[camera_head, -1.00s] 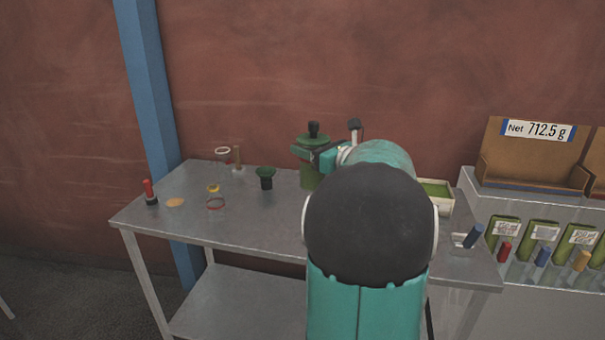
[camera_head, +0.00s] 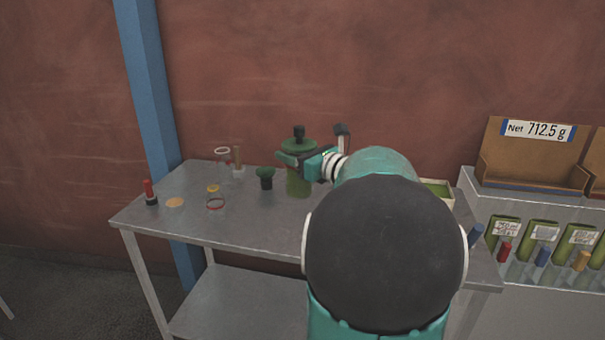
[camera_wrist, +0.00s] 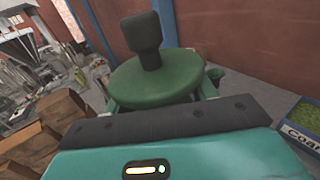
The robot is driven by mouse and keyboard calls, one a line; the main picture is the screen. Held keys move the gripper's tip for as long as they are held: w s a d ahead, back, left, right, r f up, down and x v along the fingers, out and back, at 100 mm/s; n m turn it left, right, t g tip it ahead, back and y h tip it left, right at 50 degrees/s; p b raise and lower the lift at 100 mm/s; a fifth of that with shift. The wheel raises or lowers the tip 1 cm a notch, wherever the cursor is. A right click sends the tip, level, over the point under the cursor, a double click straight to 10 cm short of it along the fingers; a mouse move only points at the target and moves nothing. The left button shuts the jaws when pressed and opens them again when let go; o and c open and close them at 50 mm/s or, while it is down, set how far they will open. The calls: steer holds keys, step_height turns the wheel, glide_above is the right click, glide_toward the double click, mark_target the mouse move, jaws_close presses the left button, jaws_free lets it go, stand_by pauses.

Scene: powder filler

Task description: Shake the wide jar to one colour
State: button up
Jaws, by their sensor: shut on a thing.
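The wide jar (camera_head: 299,181) is green, with a green lid and a black knob (camera_head: 299,132) on top. It looks upright at the back of the table, and I cannot tell whether its base touches the top. My gripper (camera_head: 300,160) is shut on the jar near its lid, reaching in from the right. In the wrist view the lid (camera_wrist: 158,80) and its black knob (camera_wrist: 139,40) fill the middle, just beyond my gripper's dark front edge. The lid hides the jar's body there, so the powder's colour cannot be told.
A pale tray (camera_head: 447,200) with green contents stands right. A cardboard box (camera_head: 530,160) sits on the right-hand rack.

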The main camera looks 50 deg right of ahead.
steer(key=d, duration=0.6)
steer(key=a, duration=0.5)
steer(key=shift+a, duration=0.1)
steer(key=shift+s+f, duration=0.1)
steer(key=shift+s, duration=0.1)
